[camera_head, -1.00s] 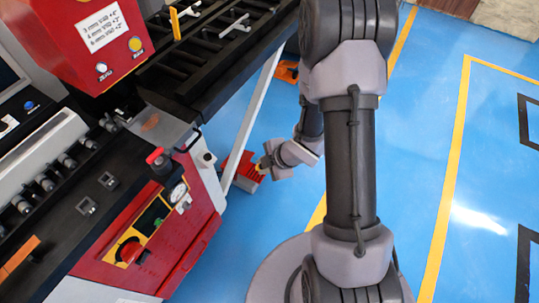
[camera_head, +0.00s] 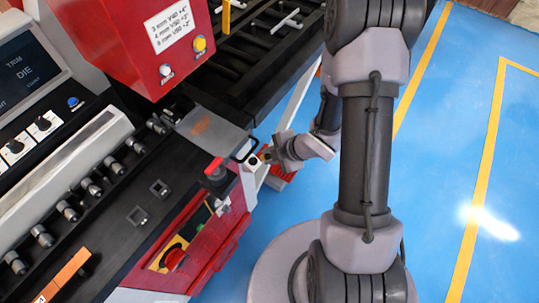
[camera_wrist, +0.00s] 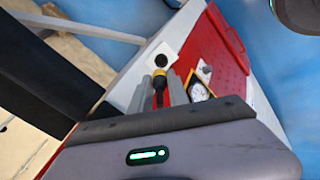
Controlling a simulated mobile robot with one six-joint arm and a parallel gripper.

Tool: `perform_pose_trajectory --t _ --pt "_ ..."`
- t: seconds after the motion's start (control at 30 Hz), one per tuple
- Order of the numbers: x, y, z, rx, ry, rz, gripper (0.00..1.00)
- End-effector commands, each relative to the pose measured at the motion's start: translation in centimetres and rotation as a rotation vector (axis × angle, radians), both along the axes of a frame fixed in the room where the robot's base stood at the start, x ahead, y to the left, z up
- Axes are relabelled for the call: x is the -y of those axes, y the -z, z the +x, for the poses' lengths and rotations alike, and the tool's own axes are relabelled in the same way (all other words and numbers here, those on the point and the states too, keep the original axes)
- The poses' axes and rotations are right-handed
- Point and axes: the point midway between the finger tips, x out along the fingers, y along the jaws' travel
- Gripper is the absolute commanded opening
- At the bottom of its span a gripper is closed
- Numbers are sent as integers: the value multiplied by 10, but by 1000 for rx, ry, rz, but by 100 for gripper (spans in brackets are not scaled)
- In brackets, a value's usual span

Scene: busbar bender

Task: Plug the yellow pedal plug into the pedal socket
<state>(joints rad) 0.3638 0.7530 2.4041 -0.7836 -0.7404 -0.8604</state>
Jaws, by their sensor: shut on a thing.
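My gripper (camera_wrist: 161,92) is shut on the yellow pedal plug (camera_wrist: 160,74), which shows between the grey fingers in the wrist view. The pedal socket (camera_wrist: 161,60) is a round black opening on a white plate, just beyond the plug's tip in that picture. I cannot tell whether the tip touches the socket. In the head view the socket (camera_head: 252,160) sits on a white block at the machine's corner.
Blue floor is clear to the right.

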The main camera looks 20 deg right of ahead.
Motion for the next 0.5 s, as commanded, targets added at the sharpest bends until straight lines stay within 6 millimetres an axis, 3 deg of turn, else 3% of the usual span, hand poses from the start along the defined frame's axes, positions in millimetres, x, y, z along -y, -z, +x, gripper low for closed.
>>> perform_pose_trajectory --t 0.27,0.5 --pt "0 -1 0 -10 23 15 0" --pt "-6 17 8 -8 20 13 0"
